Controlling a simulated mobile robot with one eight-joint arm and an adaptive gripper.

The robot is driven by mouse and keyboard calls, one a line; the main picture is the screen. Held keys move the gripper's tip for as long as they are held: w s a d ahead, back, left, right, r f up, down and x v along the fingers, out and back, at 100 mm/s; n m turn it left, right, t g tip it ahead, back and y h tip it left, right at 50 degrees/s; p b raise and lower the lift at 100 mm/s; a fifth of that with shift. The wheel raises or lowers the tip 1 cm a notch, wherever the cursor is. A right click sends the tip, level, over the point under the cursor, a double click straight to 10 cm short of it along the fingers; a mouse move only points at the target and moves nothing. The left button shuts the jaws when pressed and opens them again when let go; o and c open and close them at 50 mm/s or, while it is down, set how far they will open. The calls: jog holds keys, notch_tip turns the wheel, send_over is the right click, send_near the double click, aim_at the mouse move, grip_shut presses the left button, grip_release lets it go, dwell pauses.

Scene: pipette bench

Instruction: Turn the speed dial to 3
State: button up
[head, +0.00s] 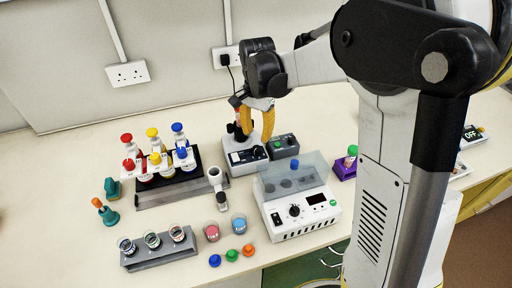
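A grey-white benchtop unit (234,146) with a black-and-red top piece stands at the back middle. Its dark front panel (247,156) has small controls; I cannot read any dial marks. My gripper (257,137), with yellow fingers, points down over the right side of this unit. The fingers are apart with a gap between them. I cannot tell whether they touch the unit. A white machine with a clear lid (291,176) stands in front to the right and has a black round knob (294,211) beside a small dark display. Its scale is too small to read.
A small dark grey box (283,146) stands right of the unit. A rack (183,190) with several coloured-cap bottles is at left. A purple holder (344,170) is at right.

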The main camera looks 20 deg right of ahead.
aim_at(257, 148)
notch_tip(257, 148, down, 7)
jog(key=shift+r+b, duration=0.1)
jog(key=shift+b, duration=0.75)
jog(key=shift+c, duration=0.4)
grip_shut()
